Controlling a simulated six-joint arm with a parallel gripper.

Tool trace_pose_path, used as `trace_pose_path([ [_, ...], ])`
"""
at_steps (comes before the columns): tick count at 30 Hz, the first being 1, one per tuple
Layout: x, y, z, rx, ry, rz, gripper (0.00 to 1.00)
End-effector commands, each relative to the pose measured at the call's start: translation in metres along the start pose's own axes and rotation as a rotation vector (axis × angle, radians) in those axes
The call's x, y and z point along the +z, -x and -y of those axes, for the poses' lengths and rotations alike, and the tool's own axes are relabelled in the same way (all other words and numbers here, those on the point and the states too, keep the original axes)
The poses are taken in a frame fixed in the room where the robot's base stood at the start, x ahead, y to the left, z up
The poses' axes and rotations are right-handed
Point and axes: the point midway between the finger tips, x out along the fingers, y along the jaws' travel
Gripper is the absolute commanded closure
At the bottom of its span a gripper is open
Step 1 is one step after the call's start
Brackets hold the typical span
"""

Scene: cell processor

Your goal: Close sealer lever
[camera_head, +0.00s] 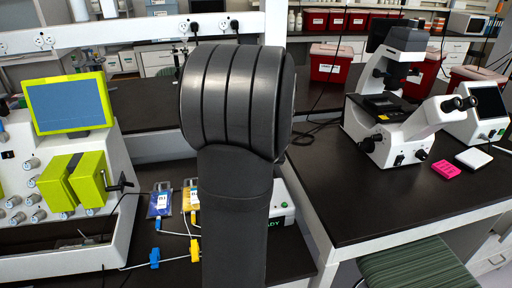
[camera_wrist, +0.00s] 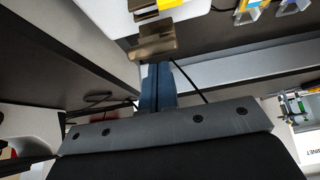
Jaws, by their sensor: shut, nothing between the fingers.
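The sealer (camera_head: 286,205) is a white box with a green light and partly readable lettering, mostly hidden behind my arm in the head view. In the wrist view, a white body with a yellow label (camera_wrist: 115,14), apparently the sealer, is cut off by the top edge. A brownish, see-through piece (camera_wrist: 153,42), apparently its lever, juts from it. My gripper (camera_wrist: 158,74) is shut and empty, its fingertips just below this piece. I cannot tell whether they touch it. The head view does not show my gripper.
Bags with blue and yellow parts (camera_head: 161,200) lie left of my arm, near tubing with a blue clamp (camera_head: 154,258). A green and white processor with a screen (camera_head: 68,103) stands at the left. A microscope (camera_head: 395,125) stands on the right bench.

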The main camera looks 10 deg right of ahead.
Motion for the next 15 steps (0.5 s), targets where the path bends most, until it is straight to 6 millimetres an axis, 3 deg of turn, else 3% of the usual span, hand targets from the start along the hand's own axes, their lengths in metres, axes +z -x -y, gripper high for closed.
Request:
trace_pose_path([
  [15, 0.054, -0.013, 0.0, -0.002, -0.001, 0.006, 1.0],
])
